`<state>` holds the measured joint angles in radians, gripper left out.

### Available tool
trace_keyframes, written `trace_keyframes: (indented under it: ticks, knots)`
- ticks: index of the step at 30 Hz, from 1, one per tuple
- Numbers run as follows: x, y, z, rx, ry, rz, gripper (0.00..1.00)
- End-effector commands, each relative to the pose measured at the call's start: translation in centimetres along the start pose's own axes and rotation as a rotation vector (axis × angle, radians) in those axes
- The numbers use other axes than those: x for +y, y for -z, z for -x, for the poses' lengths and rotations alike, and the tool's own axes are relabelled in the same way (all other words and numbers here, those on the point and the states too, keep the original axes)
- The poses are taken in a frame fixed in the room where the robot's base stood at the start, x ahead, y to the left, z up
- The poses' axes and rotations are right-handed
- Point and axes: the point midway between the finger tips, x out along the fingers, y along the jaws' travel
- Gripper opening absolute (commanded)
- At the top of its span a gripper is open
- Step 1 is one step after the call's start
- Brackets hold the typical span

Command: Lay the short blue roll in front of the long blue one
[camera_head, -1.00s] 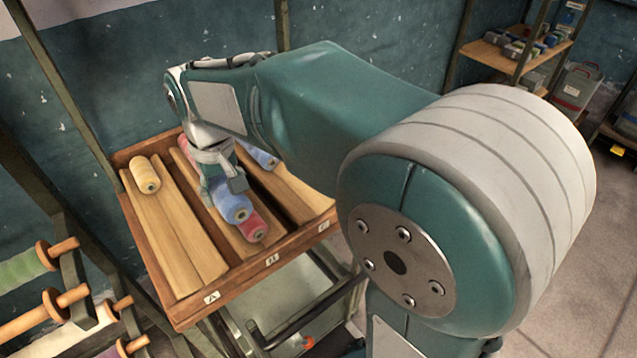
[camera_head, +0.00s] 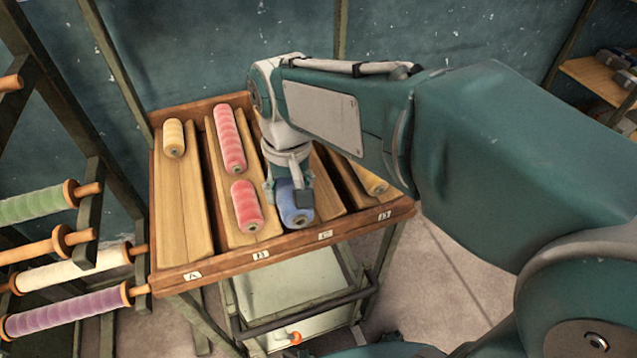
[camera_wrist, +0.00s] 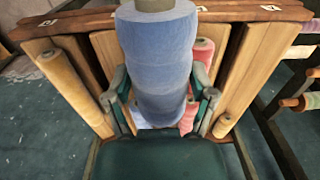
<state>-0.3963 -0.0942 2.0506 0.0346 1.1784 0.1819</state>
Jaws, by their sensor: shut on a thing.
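My gripper (camera_head: 287,192) is shut on the short blue roll (camera_head: 296,216), at the front of the lane marked C. I cannot tell whether the roll touches the lane or hangs just above it. In the wrist view the blue roll (camera_wrist: 157,45) lies lengthwise between the two fingers (camera_wrist: 160,98), its end facing the tray's front edge. The long blue roll is hidden behind my gripper and arm in the head view.
The wooden tray (camera_head: 225,262) has lettered lanes. A long red roll (camera_head: 229,140) and a short red one (camera_head: 246,206) lie in lane B, just left. Yellow rolls lie in lane A (camera_head: 174,138) and lane D (camera_head: 373,182). A spool rack (camera_head: 88,210) stands at left.

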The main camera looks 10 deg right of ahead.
Motion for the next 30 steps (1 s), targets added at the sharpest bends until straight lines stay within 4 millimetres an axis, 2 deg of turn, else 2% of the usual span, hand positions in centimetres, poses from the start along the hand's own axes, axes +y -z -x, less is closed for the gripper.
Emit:
trace_keyframes:
  ticks: [9, 15, 25, 30]
  knots:
    - [5.3, 5.5, -2.8, 0.0, 0.014, -0.007, 0.19]
    - [6.5, 8.0, -6.2, -0.001, 0.011, -0.004, 0.19]
    - [7.3, 9.8, -8.7, 0.0, 0.008, -0.002, 0.19]
    - [7.7, 9.7, -11.2, 0.0, 0.011, -0.002, 0.19]
